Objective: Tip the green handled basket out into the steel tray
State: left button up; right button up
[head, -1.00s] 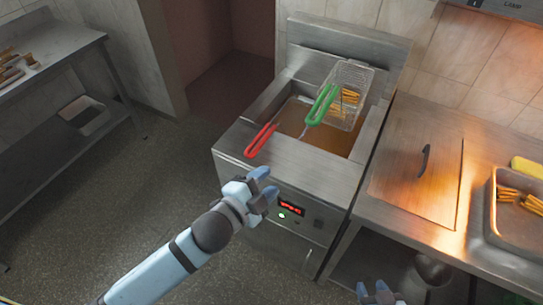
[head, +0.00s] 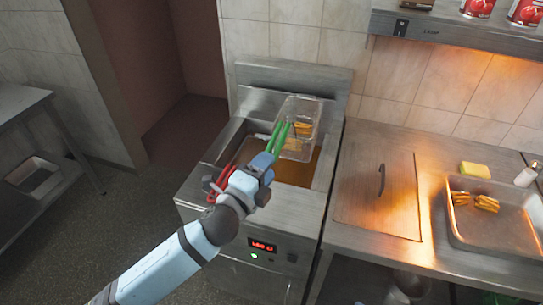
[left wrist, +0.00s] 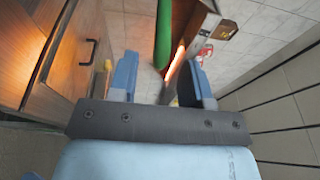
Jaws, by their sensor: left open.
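The wire basket (head: 307,106) hangs in the fryer with golden fries (head: 303,130) in it. Its green handle (head: 279,137) points toward me. My left gripper (head: 267,165) is open at the near end of the green handle. In the left wrist view the handle (left wrist: 163,35) lies ahead, between the lines of the open fingers (left wrist: 162,72). It does not look gripped. The steel tray (head: 500,230) sits on the right counter with several fries (head: 474,202) at its back left. My right gripper is not clearly in view.
A red handle (head: 219,186) lies just left of my left gripper. Oil (head: 295,172) fills the fryer well. A lidded counter section (head: 375,200) lies between fryer and tray. A yellow sponge (head: 475,170) sits behind the tray, below a lamp shelf (head: 450,35).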

aim_at(272, 144)
pick_arm(q)
jog(key=shift+x, duration=1.7)
grip_shut()
jog(key=c, duration=0.7)
grip_release()
grip_shut()
jog(key=shift+r+p, duration=2.45)
jog(key=shift+p, duration=0.05)
